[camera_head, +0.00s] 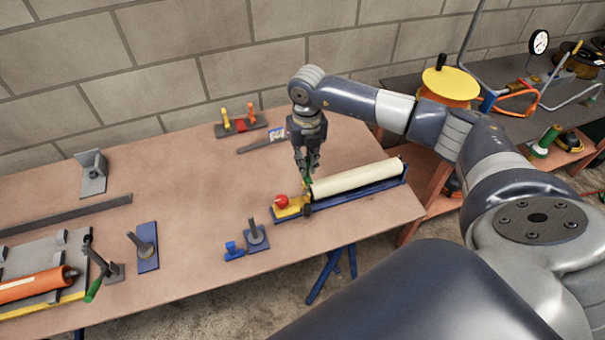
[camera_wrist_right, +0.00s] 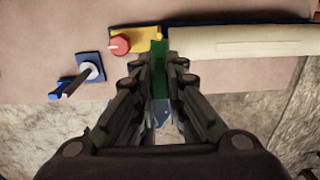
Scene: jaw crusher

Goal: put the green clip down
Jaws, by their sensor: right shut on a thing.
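My right gripper (camera_head: 308,172) is over the table at the left end of the long cream roller. It is shut on the green clip (camera_wrist_right: 159,75), which shows between the fingers in the right wrist view. In the head view only a small bit of green shows below the fingertips. The clip is close to the yellow block (camera_head: 291,209) with the red knob (camera_head: 282,200); I cannot tell whether it touches anything. My left gripper is not in view.
The cream roller (camera_head: 357,178) lies on a blue base (camera_head: 385,184). Blue plates with grey posts (camera_head: 256,236) (camera_head: 145,246) stand to the left. An orange cylinder (camera_head: 35,286) and a green-handled crank (camera_head: 94,290) are at the far left.

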